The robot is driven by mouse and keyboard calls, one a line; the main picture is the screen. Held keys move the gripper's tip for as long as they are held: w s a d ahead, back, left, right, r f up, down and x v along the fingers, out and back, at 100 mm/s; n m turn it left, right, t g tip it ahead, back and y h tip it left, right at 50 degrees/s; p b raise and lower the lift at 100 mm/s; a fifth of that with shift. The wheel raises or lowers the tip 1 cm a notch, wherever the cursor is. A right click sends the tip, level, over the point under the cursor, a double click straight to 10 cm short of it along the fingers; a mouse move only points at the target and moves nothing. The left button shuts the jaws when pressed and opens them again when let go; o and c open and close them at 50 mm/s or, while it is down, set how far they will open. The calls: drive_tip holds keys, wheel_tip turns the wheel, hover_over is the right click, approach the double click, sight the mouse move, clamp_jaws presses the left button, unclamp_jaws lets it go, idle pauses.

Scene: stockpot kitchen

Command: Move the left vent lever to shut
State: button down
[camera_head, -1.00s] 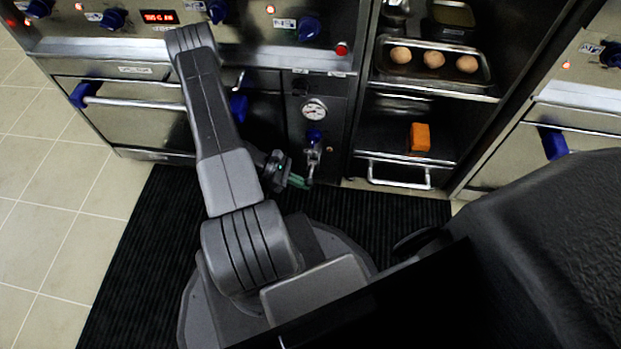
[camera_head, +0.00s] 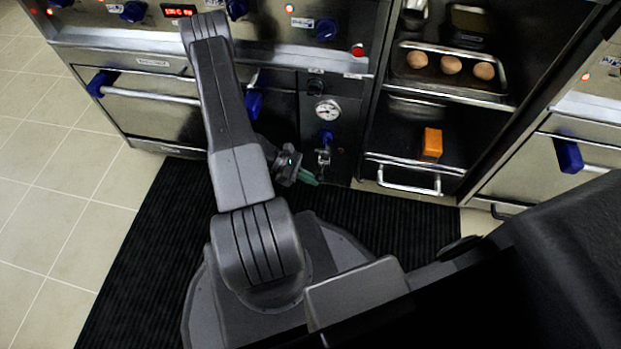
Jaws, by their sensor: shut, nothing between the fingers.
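My gripper (camera_head: 308,179) is low in front of the cooker, with its greenish fingertips shut and empty. In the picture it lies just below and left of a metal tap with a blue knob (camera_head: 326,138); I cannot tell if they touch. A short bright metal lever (camera_head: 253,78) shows beside my arm, above the right blue end of the oven handle. It may be the left vent lever, but no label on it is readable and its setting is unclear. My arm hides part of the oven front there.
A round gauge (camera_head: 327,110) sits above the tap. The left oven door has a bar handle (camera_head: 150,96). At right, an open cabinet holds a tray (camera_head: 410,87) with round brown items and an orange block (camera_head: 432,143). A black ribbed mat (camera_head: 150,240) covers the floor.

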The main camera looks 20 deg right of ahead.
wheel_tip(320, 180, down, 5)
drive_tip(key=a+b, duration=0.1)
drive_tip(key=b, duration=0.3)
drive_tip(key=p+v, duration=0.4)
drive_tip(key=v, duration=0.6)
drive_tip(key=shift+r, duration=0.5)
drive_tip(key=shift+d, duration=0.15)
drive_tip(key=b+x, duration=0.4)
drive_tip(key=x, duration=0.6)
drive_tip(key=shift+d+r+p, duration=0.2)
drive_tip(key=shift+r+p, duration=0.85)
drive_tip(key=shift+d+r+p, duration=0.15)
drive_tip(key=shift+r+p, duration=0.85)
